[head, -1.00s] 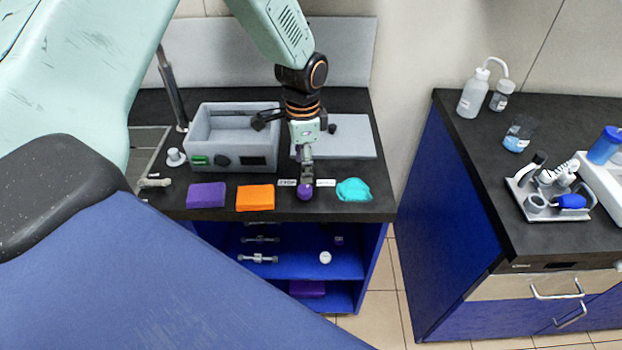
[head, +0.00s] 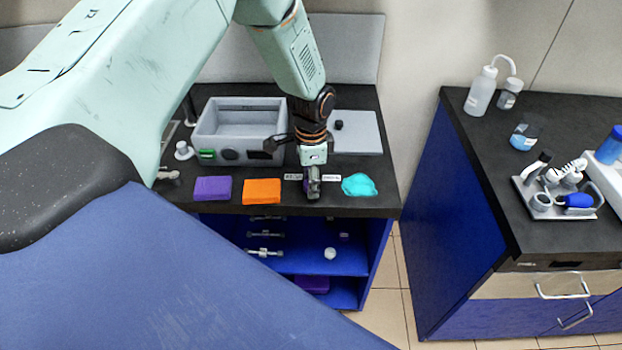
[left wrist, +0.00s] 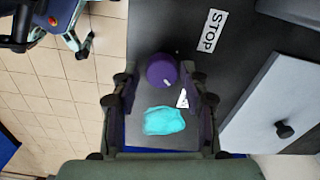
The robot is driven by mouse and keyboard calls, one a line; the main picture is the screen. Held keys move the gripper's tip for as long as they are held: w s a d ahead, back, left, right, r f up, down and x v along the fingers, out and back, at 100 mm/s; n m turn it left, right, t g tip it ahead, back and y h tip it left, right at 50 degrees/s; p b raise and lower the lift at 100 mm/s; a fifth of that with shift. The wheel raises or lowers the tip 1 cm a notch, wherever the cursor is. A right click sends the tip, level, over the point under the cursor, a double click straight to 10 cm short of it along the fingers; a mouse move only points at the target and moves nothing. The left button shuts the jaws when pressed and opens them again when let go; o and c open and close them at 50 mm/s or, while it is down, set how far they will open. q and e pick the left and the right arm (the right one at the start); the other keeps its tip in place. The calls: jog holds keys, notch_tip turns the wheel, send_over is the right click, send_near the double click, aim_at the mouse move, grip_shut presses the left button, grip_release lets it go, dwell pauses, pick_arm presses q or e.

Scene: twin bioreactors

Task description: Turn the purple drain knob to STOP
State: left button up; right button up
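The purple drain knob (left wrist: 162,71) sits on the black counter near its front edge, with a small white mark on its top, on the side toward the turquoise cloth. A white STOP label (left wrist: 210,31) lies beside it. A second label (left wrist: 183,98) is partly hidden by a finger. My left gripper (left wrist: 160,80) is open, one finger on each side of the knob; I cannot tell whether they touch it. In the head view my left gripper (head: 312,186) points down over the knob and mostly hides it, between the two labels. My right gripper is not in view.
The turquoise cloth (head: 359,185) lies right of the gripper. Orange (head: 262,191) and purple (head: 213,189) blocks lie to the left. A grey open-topped box (head: 240,121) and a grey plate (head: 358,130) stand behind. A second counter (head: 465,170) is at right, across a floor gap.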

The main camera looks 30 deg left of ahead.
pick_arm(q)
jog(key=shift+a+f, duration=0.1)
jog(key=shift+a, duration=0.05)
jog(key=shift+c, duration=1.4)
jog(key=c, duration=0.5)
